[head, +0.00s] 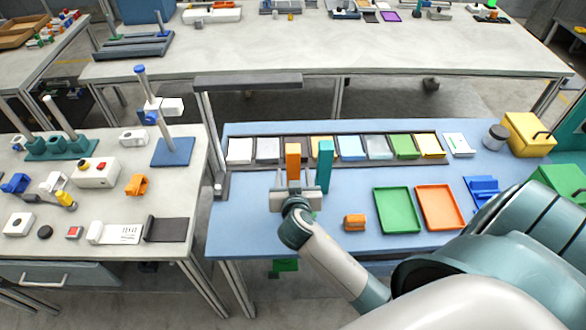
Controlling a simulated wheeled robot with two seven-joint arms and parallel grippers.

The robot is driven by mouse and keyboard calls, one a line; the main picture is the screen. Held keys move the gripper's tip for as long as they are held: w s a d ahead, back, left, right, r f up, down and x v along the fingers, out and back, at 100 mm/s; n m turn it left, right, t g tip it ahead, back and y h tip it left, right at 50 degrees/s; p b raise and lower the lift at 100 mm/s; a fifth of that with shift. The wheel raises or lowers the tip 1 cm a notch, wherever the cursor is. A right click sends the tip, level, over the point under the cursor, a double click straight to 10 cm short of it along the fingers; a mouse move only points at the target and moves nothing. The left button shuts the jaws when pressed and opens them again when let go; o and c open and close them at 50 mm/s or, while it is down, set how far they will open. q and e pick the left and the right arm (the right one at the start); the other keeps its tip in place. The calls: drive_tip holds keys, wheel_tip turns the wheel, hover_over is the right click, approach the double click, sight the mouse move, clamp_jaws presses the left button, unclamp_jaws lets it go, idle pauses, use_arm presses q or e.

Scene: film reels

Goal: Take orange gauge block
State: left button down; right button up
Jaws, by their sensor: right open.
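The orange gauge block (293,160) is a tall upright orange piece on the blue bench, left of centre in the head view. A similar teal block (326,162) stands close on its right. My right gripper (294,184) comes in from the lower right and is open. Its fingers are at the lower part of the orange block, which hides behind the gripper there; I cannot tell whether they touch it. My left gripper is not in view.
A row of coloured trays lies behind the blocks. A small orange piece (355,222), a green tray (397,209) and an orange tray (440,207) lie to the right. A dark-topped frame (248,81) stands at the left. The blue bench (245,225) is bare at front left.

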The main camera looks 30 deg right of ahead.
sight(293, 173)
drive_tip(key=shift+p+x, duration=0.6)
drive_tip(key=shift+x, duration=1.1)
drive_tip(key=shift+r, duration=0.1)
drive_tip(key=c, duration=1.3)
